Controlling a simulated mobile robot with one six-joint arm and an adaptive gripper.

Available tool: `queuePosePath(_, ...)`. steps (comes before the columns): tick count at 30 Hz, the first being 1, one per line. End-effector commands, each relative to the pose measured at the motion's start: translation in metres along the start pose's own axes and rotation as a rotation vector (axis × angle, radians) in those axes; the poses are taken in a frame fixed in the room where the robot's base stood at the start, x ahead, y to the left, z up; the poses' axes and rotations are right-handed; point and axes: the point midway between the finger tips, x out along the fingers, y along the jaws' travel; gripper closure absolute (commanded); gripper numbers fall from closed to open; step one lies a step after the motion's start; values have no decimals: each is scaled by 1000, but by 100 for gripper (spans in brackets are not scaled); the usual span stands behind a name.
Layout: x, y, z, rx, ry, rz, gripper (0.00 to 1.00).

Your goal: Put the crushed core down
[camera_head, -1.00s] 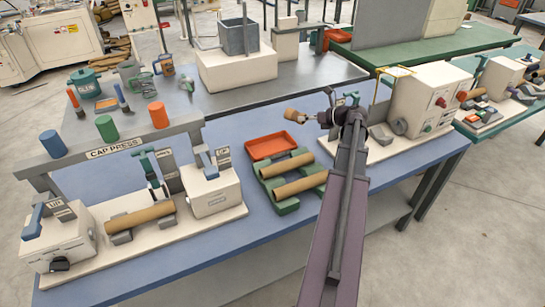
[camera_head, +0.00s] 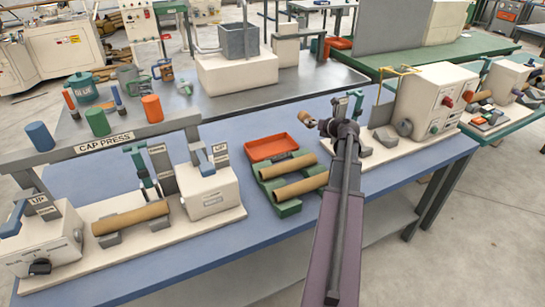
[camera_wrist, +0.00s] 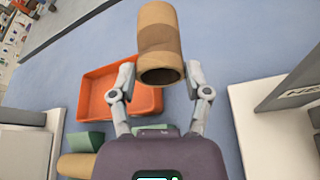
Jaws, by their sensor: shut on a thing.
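The crushed core (camera_wrist: 158,35) is a short brown cardboard tube with a dented, darker band. In the wrist view its open end faces my gripper (camera_wrist: 161,84), whose two fingers are closed about that end. In the head view the core (camera_head: 307,119) shows small at the tip of my gripper (camera_head: 318,124), held above the blue table behind and right of the orange tray (camera_head: 290,155). The tray (camera_wrist: 92,110) appears below and left of the core in the wrist view, and is empty.
A green rack (camera_head: 288,209) holds two brown tubes in front of the tray. The cap press (camera_head: 103,144) with another tube stands left. A cream machine (camera_head: 436,92) stands right. Blue tabletop (camera_head: 236,137) is clear behind the tray.

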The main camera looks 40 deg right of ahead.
Motion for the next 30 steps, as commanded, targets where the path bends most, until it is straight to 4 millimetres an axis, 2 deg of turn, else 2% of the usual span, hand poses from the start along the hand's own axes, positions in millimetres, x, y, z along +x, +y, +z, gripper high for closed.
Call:
queuePosePath(8,2,-4,-7,0,0,0,68)
queuePosePath(21,17,-20,-43,0,0,0,68)
queuePosePath(30,21,-25,-54,0,0,0,68)
